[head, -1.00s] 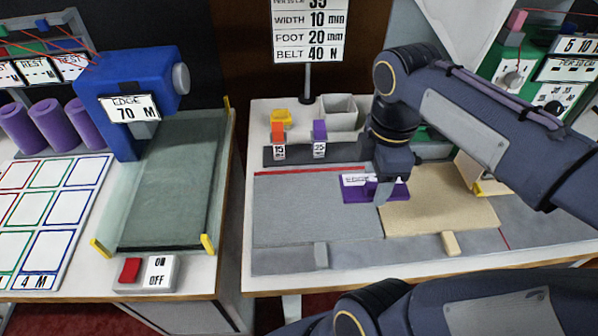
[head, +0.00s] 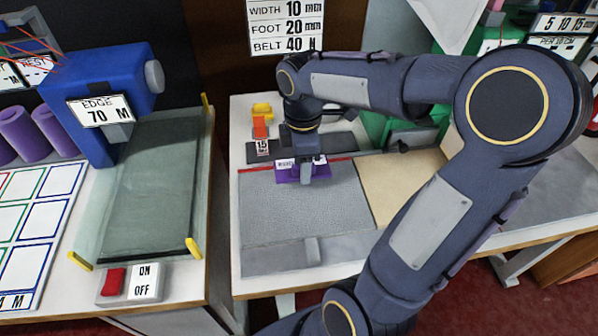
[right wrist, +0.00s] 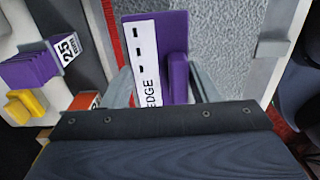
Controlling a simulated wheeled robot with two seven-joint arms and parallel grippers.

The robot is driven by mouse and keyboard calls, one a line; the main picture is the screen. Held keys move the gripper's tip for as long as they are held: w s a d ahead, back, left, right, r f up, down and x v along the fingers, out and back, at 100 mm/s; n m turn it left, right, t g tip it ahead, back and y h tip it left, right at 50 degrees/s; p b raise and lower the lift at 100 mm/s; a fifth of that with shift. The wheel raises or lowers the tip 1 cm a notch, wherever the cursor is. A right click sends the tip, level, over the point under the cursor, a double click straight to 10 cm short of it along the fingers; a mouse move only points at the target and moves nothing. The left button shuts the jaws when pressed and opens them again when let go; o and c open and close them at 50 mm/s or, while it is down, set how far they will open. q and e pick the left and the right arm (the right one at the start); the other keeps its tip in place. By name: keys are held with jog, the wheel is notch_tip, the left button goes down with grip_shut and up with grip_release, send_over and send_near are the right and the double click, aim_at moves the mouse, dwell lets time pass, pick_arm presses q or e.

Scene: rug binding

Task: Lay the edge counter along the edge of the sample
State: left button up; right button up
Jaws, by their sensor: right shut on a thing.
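The edge counter (head: 287,176) is a purple plate with a white marked strip and a raised purple grip. My right gripper (head: 306,172) is shut on it, over the far part of the grey sample (head: 300,208). In the right wrist view the counter (right wrist: 150,28) shows its EDGE label between my fingers, and its long side runs roughly along the sample's red edge (right wrist: 109,22). The grey sample (right wrist: 228,45) lies on its other side. Whether the counter touches the sample, I cannot tell. My left gripper is not in view.
A tan piece (head: 395,185) lies right of the grey sample, partly behind my arm. A dark grey rack (head: 275,149) with an orange block (head: 260,127) stands behind the red edge. A yellow block (head: 262,110) sits farther back. A blue machine (head: 100,95) stands left.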

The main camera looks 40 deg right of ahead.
jog(key=shift+w+f, duration=0.25)
jog(key=shift+f, duration=0.1)
jog(key=shift+w+a+f+b, duration=0.1)
jog(key=shift+w+f+b, duration=0.1)
jog(key=shift+f, duration=0.45)
jog(key=shift+w+f+b, duration=0.1)
jog(key=shift+f+b, duration=0.1)
jog(key=shift+f, duration=0.4)
jog(key=shift+s+f, duration=0.1)
jog(key=shift+f, duration=0.4)
jog(key=shift+f, duration=0.2)
jog(key=o, duration=1)
jog(key=shift+r, duration=0.15)
